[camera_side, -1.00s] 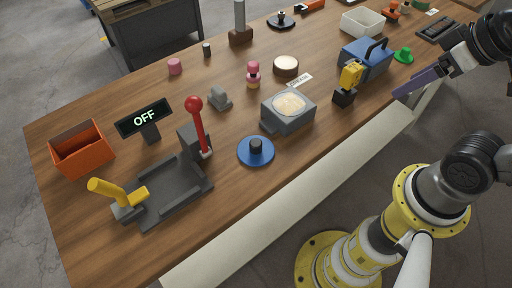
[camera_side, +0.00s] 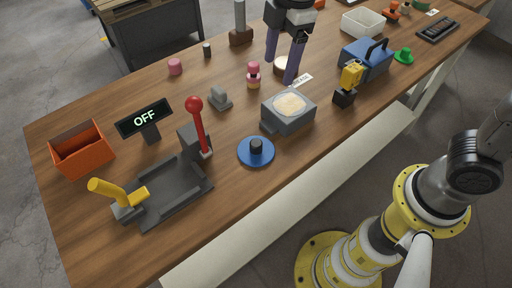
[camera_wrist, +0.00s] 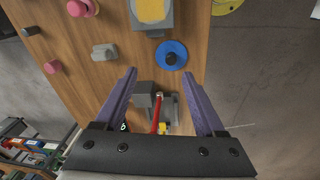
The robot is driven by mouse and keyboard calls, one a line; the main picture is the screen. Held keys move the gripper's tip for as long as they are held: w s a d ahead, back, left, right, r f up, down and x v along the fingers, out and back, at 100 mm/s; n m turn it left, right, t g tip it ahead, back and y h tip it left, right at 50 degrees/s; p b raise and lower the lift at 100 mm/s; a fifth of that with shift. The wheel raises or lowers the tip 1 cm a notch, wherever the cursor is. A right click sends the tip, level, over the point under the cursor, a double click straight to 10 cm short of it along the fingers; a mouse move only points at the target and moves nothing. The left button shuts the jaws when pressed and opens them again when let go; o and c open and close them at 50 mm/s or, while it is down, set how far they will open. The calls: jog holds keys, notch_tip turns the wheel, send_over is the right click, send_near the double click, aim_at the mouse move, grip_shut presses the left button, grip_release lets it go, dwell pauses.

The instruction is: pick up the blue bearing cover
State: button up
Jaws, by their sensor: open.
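The blue bearing cover (camera_side: 256,158) is a flat blue disc with a dark round knob in its middle. It lies on the wooden table in front of the grey grease box, near the table's front edge. In the wrist view the blue cover (camera_wrist: 162,55) lies beyond the fingertips, just right of centre. My gripper (camera_side: 288,70) is open and empty, with two long purple fingers pointing down above the table behind the grease box. In the wrist view the open fingers of my gripper (camera_wrist: 162,76) frame the red lever and dark fixture below the cover.
The grey grease box (camera_side: 288,112) stands close behind the cover. A red-knobbed lever (camera_side: 198,125) rises to its left, beside a dark fixture (camera_side: 172,190) with a yellow handle. An "OFF" display (camera_side: 144,118) and an orange bin (camera_side: 82,150) stand further left. Bare table lies right of the cover.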

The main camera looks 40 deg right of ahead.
jog(key=a+f+n+g, duration=0.1)
jog(key=a+f, duration=0.4)
send_over(256, 143)
jog(key=shift+h, duration=0.3)
jog(key=f, duration=0.8)
jog(key=shift+s+d+f, duration=0.1)
jog(key=shift+d+f, duration=0.2)
jog(key=shift+d, duration=0.1)
jog(key=shift+a+f, duration=0.2)
jog(key=shift+f, duration=1.2)
jog(key=shift+a+f, duration=0.15)
jog(key=shift+f, duration=1.2)
grip_shut()
